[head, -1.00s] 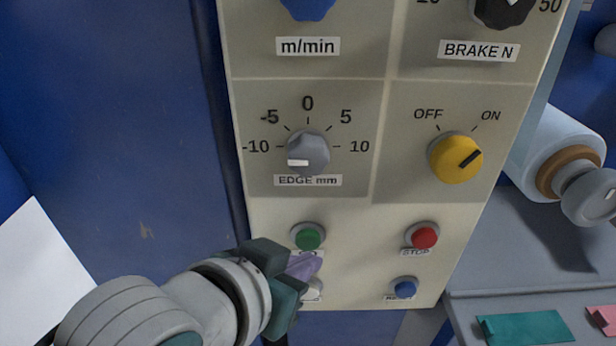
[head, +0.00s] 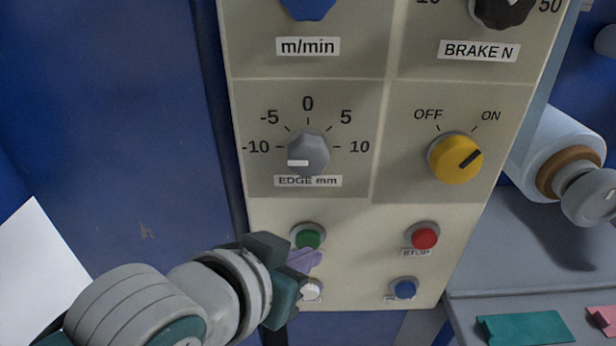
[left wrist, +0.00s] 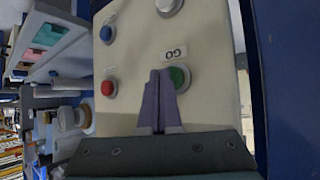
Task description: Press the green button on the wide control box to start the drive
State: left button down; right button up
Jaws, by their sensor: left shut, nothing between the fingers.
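The green button (head: 308,237) is on the lower left of the cream control box (head: 345,215), and it also shows in the left wrist view (left wrist: 179,77) next to a GO label (left wrist: 174,53). My left gripper (head: 312,257) is shut and empty. Its purple fingers are just below the green button in the head view and cover its label there. In the left wrist view the fingertips (left wrist: 160,76) overlap the button's edge. I cannot tell whether they touch it. My right gripper is not in view.
A red STOP button (head: 425,238), a blue button (head: 404,289) and a white button (head: 312,290) are close by. Above are a grey EDGE knob (head: 308,153) and a yellow knob (head: 455,158) pointing to ON. A blue panel (head: 120,130) stands at left.

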pick_arm(q)
jog(key=shift+w, duration=0.5)
dwell(0.4)
dwell(0.3)
jog(key=shift+s+p, duration=0.55)
jog(key=shift+s, duration=0.3)
jog(key=shift+s+p, duration=1.6)
jog(key=shift+s, duration=0.95)
jog(key=shift+r, duration=0.1)
